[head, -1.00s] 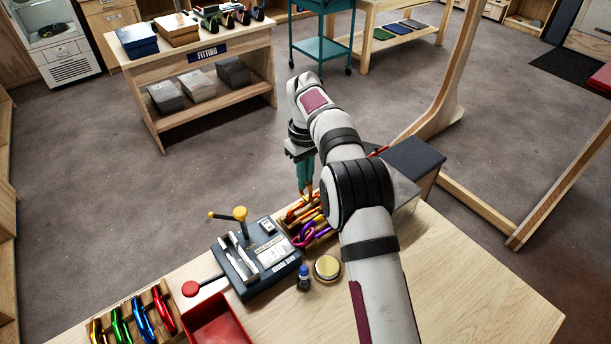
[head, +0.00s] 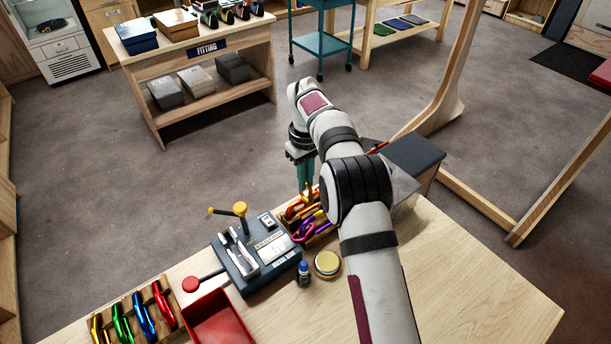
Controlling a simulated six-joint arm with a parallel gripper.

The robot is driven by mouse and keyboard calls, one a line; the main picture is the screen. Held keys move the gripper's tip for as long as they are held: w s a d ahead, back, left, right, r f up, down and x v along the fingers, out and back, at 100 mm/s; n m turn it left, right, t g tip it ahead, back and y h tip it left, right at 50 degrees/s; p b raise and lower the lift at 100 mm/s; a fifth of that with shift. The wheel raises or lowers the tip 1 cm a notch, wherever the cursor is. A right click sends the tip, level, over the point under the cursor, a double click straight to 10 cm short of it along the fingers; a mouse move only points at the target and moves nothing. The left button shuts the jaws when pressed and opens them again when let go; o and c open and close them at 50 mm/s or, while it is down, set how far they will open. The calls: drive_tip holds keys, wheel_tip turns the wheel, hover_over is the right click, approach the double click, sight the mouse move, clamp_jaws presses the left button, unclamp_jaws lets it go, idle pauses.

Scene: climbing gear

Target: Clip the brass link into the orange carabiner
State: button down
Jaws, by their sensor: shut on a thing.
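My gripper (head: 307,182) points down with teal fingers over the wooden rack on the table. It is shut on a small brass-coloured piece, which looks like the brass link; it is tiny here and its shape is hard to make out. An orange carabiner (head: 296,210) lies in the rack just below and left of the fingertips, among other coloured carabiners. I cannot tell whether the link touches it. My forearm hides the right part of the rack.
A dark grey device (head: 258,262) with a yellow-knobbed lever stands left of the rack. A small bottle (head: 304,274), a round yellow-topped tin (head: 327,264) and a red tray (head: 218,322) are nearer. Another rack of coloured carabiners (head: 138,317) is at front left.

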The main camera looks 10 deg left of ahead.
drive_tip(key=shift+f, duration=0.45)
drive_tip(key=shift+s, duration=0.1)
idle(0.4)
drive_tip(key=shift+s+a+f, duration=0.1)
drive_tip(key=shift+s+a, duration=0.4)
drive_tip(key=shift+a, duration=0.15)
drive_tip(key=shift+s+a, duration=0.5)
drive_tip(key=shift+s+a+f, duration=0.1)
drive_tip(key=shift+s+a, duration=0.1)
drive_tip(key=shift+s, duration=0.05)
idle(0.7)
